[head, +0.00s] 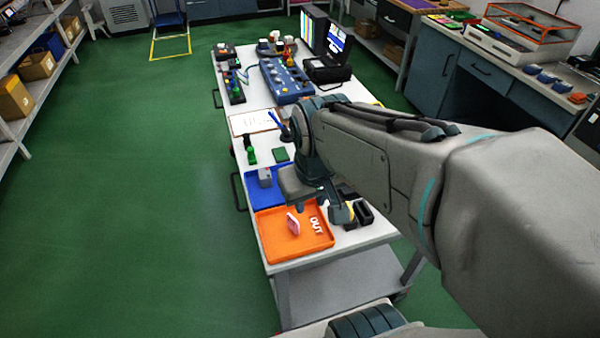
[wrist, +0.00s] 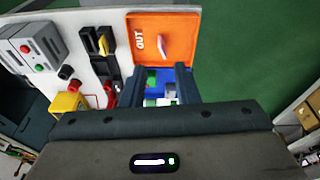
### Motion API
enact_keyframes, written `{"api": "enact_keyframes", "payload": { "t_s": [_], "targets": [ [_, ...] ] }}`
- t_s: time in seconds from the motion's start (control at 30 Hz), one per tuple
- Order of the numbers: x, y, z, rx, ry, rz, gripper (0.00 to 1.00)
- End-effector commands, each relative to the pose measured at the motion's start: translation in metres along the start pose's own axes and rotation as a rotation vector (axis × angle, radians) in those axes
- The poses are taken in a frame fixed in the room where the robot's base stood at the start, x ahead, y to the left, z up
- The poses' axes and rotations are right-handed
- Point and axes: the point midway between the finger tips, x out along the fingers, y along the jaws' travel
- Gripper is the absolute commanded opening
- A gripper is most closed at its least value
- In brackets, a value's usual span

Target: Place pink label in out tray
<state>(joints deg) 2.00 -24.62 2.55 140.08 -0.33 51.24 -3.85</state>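The orange out tray (head: 271,250) sits at the near end of the white bench top, with white "OUT" lettering on it. The pink label (head: 293,224) is within the tray's outline, left of the lettering, and looks tilted; I cannot tell whether it lies flat or is still dropping. The wrist view also shows the tray (wrist: 180,20) and the pink-and-white label (wrist: 160,42) beyond the fingertips. My gripper (head: 313,207) is above the bench near the tray's far edge. In the wrist view, my gripper (wrist: 159,69) has its fingers apart, with nothing held between them.
A blue tray (head: 258,194) with small items adjoins the orange tray's far side. Black holders (head: 363,212) stand right of the tray. A blue device (head: 287,80) and an open black case (head: 328,68) stand farther along the bench. The green floor left of it is clear.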

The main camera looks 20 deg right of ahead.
Motion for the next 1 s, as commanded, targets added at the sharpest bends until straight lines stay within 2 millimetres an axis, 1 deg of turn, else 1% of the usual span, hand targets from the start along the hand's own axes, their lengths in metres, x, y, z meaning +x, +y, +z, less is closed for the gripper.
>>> {"api": "enact_keyframes", "payload": {
  "t_s": [0.03,0.1,0.23,1.0],
  "targets": [
    [-0.005,-0.001,0.008,0.021,0.022,-0.004,0.28],
    [-0.009,-0.002,0.016,0.044,0.038,-0.011,0.28],
    [-0.011,-0.001,0.024,0.069,0.054,-0.018,0.28],
    [-0.012,-0.001,0.025,0.074,0.055,-0.02,0.28]
  ]
}}
